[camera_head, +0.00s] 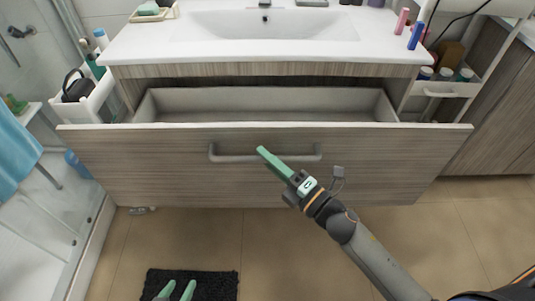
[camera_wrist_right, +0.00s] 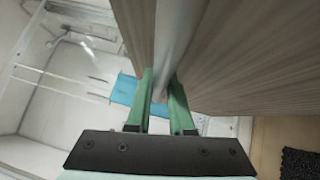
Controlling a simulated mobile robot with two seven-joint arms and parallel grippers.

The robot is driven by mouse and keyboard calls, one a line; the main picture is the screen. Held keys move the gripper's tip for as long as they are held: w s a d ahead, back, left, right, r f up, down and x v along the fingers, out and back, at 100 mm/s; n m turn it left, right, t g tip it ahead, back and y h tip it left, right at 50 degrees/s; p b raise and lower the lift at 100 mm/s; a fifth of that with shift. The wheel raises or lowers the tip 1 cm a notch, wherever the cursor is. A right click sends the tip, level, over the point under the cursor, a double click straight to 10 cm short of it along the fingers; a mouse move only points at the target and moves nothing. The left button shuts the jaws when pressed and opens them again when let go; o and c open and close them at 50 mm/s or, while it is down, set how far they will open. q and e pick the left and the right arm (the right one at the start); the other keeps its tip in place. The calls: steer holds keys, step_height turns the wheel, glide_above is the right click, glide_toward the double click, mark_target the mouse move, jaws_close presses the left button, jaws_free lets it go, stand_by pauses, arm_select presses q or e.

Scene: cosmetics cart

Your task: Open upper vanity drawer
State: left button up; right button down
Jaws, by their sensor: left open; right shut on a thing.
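The upper vanity drawer (camera_head: 370,150) is pulled out below the sink in the head view. Its inside (camera_head: 265,104) looks empty. A grey bar handle (camera_head: 230,156) runs across the middle of its wood front. My right gripper (camera_head: 264,152) is shut on this handle, near its middle. In the right wrist view, the green fingers of the right gripper (camera_wrist_right: 163,98) stand on either side of the handle bar (camera_wrist_right: 175,40). My left gripper (camera_head: 177,288) is open and empty, low in the head view over the dark mat, away from the drawer.
A white sink top (camera_head: 150,45) is above the drawer. Side racks with bottles stand at the left (camera_head: 85,105) and right (camera_head: 440,89). A black mat (camera_head: 208,277) lies on the tiled floor (camera_head: 265,235). A blue towel (camera_head: 12,150) hangs at the left.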

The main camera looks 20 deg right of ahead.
steer(key=shift+s, duration=0.35)
steer(key=shift+a, duration=0.1)
steer(key=c, duration=0.8)
jaws_free()
steer(key=b+v, duration=0.1)
steer(key=v, duration=1.1)
steer(key=shift+s, duration=0.25)
